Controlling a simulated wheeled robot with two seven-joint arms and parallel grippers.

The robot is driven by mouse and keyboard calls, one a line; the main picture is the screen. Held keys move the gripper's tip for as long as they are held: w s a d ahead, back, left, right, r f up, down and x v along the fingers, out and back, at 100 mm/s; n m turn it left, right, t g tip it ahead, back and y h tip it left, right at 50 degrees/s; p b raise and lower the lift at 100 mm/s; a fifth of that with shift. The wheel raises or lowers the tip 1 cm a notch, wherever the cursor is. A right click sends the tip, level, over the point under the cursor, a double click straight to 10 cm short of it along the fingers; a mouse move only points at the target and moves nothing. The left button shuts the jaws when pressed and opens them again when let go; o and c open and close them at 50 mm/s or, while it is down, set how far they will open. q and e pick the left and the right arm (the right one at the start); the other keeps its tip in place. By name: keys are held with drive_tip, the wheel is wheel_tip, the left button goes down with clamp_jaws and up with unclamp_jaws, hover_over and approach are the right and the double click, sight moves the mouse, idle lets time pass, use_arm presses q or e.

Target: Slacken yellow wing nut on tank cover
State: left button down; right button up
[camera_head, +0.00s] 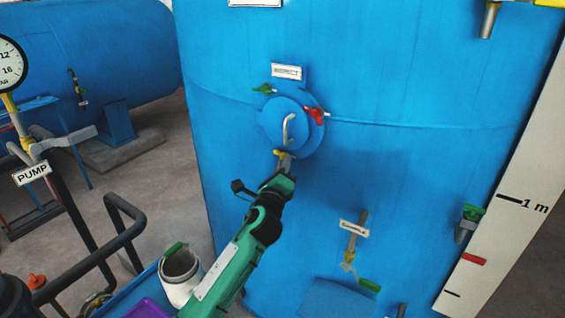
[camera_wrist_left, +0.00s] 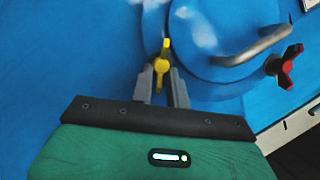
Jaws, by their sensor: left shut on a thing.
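The blue round tank cover (camera_head: 272,123) sits on the front of the large blue tank and has a grey curved handle (camera_head: 286,130). The yellow wing nut (camera_head: 278,153) is at the lower edge of the cover. It also shows in the left wrist view (camera_wrist_left: 162,66), between the two grey fingers. My left gripper (camera_head: 285,160) reaches up from below and is shut on the yellow wing nut; in the left wrist view its fingers (camera_wrist_left: 163,82) lie on both sides of the nut. A green wing nut (camera_head: 263,89) and a red wing nut (camera_head: 315,114) are on the cover's rim. My right gripper is not in view.
A white cylindrical container (camera_head: 181,284) and black pipe rails (camera_head: 125,225) stand at the lower left. A white level scale (camera_head: 490,205) runs along the right.

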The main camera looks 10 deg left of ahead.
use_arm(q)
drive_tip(key=n, duration=0.2)
drive_tip(key=shift+r+n+g+y+p, duration=0.1)
drive_tip(key=shift+n+g+y+p, duration=0.2)
drive_tip(key=shift+g+p, duration=0.1)
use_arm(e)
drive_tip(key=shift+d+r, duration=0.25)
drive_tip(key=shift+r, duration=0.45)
use_arm(q)
drive_tip(key=c, duration=1.4)
unclamp_jaws()
drive_tip(key=shift+o, duration=0.2)
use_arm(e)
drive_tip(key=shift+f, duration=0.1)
